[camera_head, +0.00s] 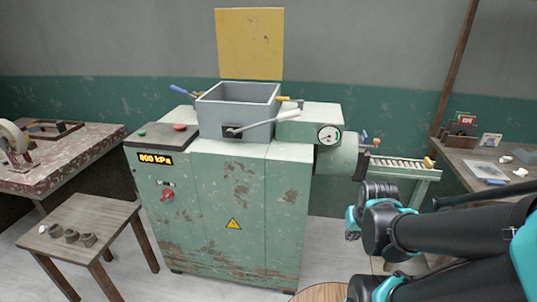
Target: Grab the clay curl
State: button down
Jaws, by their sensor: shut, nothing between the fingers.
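Several small grey-brown clay pieces (71,236) stand in a row on a low wooden stool (95,213) at the left. They look like short rings or cups, and I cannot tell whether one of them is the clay curl. A small whitish bit (43,229) lies beside them at the stool's left edge. Small pale pieces (505,159) also lie on the right bench, too small to identify. My dark arm with teal joints reaches in from the lower right. No gripper fingers show in this view.
A worn green machine (232,205) with a grey hopper (238,105) stands in the middle. A red-topped bench (60,160) is at the left, and a wooden bench (460,162) is at the right. Pale floor (200,285) is open between stool and machine.

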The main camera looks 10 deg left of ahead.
aim_at(89, 239)
jog(key=u, duration=2.05)
jog(key=i+j+z, duration=0.2)
jog(key=i+j, duration=0.25)
jog(key=i+j+z, duration=0.2)
jog(key=i+j, duration=0.15)
jog(key=j, duration=0.25)
